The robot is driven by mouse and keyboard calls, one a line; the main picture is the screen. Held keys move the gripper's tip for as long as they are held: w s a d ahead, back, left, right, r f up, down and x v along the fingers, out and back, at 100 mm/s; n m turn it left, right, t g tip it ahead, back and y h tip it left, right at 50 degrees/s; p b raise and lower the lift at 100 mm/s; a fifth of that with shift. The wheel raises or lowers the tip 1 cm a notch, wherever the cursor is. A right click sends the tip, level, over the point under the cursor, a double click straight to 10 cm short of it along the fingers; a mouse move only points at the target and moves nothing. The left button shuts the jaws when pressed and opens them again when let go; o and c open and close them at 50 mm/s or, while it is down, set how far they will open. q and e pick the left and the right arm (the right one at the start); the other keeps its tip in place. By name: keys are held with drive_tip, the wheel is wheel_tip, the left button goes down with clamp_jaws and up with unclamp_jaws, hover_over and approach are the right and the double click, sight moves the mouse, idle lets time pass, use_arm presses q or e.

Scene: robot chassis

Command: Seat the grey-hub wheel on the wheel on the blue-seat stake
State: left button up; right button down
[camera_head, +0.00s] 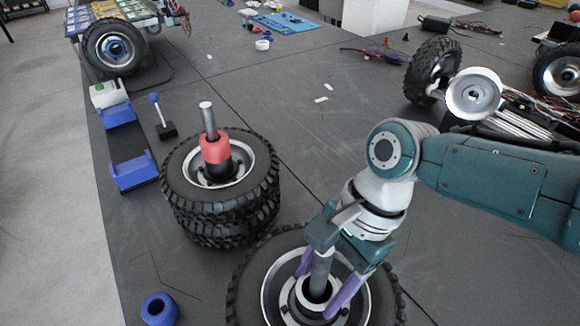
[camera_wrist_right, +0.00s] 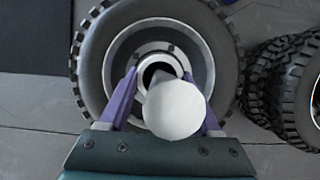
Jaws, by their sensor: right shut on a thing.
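My right gripper (camera_head: 325,281) points down at a black-tyred wheel (camera_head: 249,282) at the bottom of the head view. Its purple fingers are shut on this wheel's light grey hub (camera_wrist_right: 170,50), one on each side, as the right wrist view shows. A grey stake (camera_head: 320,272) stands up between the fingers, and the hub appears to be around it. The stake's round top (camera_wrist_right: 173,109) hides part of the hub in the wrist view. Whether another wheel lies beneath is hidden, and no blue seat shows on this stake. My left gripper is not in view.
Left of it, stacked wheels (camera_head: 178,180) surround another stake with a red collar (camera_head: 216,150). A blue ring (camera_head: 160,309) lies at the bottom left. Blue brackets (camera_head: 133,172) line the left edge. A wheeled chassis (camera_head: 500,125) is at the right. The middle floor is clear.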

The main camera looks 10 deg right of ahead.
drive_tip(key=shift+w+a+r, duration=0.1)
drive_tip(key=shift+f+b, duration=0.45)
drive_tip(key=shift+f, duration=0.1)
idle(0.4)
drive_tip(key=shift+d+f, duration=0.25)
drive_tip(key=shift+f, duration=0.1)
drive_tip(key=shift+c, duration=1.4)
unclamp_jaws()
drive_tip(key=shift+a, duration=0.15)
drive_tip(key=shift+o, duration=1.4)
drive_tip(key=shift+r, duration=0.35)
drive_tip(key=p+v, duration=0.3)
drive_tip(key=v, duration=0.6)
drive_tip(key=shift+r, duration=0.15)
